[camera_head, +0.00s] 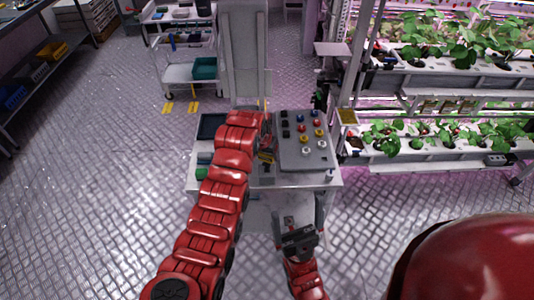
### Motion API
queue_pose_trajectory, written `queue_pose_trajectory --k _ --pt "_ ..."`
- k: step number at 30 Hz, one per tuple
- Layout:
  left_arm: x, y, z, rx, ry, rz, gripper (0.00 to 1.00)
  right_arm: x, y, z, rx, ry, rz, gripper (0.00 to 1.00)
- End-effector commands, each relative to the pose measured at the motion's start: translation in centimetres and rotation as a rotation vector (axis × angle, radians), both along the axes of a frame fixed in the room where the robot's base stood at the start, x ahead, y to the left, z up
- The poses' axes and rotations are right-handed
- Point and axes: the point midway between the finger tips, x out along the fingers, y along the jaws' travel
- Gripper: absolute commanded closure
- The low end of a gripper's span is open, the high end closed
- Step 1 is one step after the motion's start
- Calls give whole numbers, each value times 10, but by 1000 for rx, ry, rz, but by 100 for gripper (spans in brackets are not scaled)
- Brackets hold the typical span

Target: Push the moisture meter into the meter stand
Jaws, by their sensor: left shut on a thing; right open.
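My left arm reaches up over the workbench. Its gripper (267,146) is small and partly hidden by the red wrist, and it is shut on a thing. A small yellow and dark item (267,156) shows right at its fingers and appears to be the moisture meter. A dark shape (266,171) lies just below it on the bench and may be the meter stand; whether the two touch, I cannot tell. My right gripper (298,206) is open and empty in front of the bench's near edge, fingers pointing up the picture.
The small workbench (312,180) carries a grey panel (303,155) with several coloured knobs, right of the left gripper. A dark tray (211,126) and green item (201,173) lie left. A cart (188,72) stands behind, plant racks (440,90) right.

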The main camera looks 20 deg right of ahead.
Motion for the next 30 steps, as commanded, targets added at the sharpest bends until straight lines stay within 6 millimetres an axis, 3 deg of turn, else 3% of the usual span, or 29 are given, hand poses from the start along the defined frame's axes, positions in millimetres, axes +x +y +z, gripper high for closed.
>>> queue_pose_trajectory --k 30 --pt "0 0 -25 0 0 0 96 0 0 -16 0 0 0 0"
